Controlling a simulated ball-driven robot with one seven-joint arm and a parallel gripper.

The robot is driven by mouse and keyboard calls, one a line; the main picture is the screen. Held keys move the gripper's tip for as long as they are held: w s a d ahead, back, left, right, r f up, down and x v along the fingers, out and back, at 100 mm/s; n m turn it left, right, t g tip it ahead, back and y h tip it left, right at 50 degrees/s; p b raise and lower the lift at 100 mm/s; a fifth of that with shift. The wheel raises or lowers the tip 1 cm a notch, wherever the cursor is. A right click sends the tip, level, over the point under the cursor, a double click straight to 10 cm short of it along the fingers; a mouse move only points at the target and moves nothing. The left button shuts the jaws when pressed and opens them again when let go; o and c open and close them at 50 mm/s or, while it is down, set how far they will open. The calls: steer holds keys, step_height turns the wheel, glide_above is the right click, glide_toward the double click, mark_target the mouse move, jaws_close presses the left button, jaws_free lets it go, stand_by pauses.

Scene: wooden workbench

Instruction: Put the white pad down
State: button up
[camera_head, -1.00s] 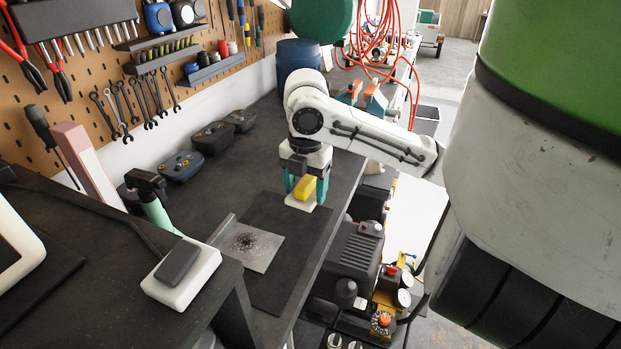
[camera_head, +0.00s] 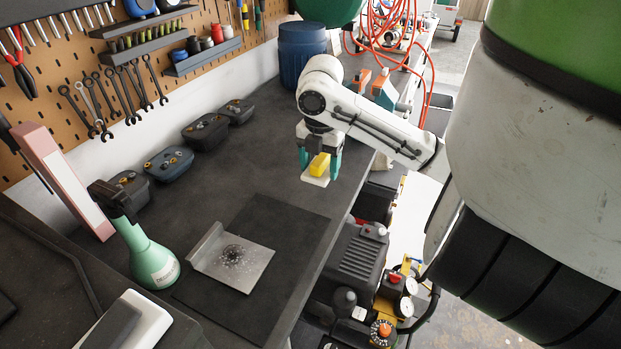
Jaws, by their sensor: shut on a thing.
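The white pad (camera_head: 315,180) is a small flat slab with a yellow block-like grip (camera_head: 320,165) on top. My gripper (camera_head: 320,160) has teal fingers and is shut on the yellow grip, pointing down near the right edge of the dark bench. The arm comes in from the right.
A metal plate (camera_head: 246,272) with dark specks lies on the mat. A green spray bottle (camera_head: 150,258) stands left of it. Several dark bins (camera_head: 168,161) line the wall. A blue drum (camera_head: 300,55) stands behind. The bench between bins and mat is clear.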

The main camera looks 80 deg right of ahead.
glide_above(310, 190)
steer(key=f, duration=0.5)
steer(key=shift+s+a, duration=0.2)
steer(key=shift+a, duration=0.05)
steer(key=shift+w+d+f+p, duration=0.15)
steer(key=shift+f+p, duration=0.45)
steer(key=shift+f, duration=1.15)
steer(key=shift+f, duration=0.15)
steer(key=o, duration=0.9)
steer(key=shift+o, duration=0.2)
step_height(310, 190, up, 12)
steer(key=shift+r+b, duration=0.2)
steer(key=shift+b, duration=0.25)
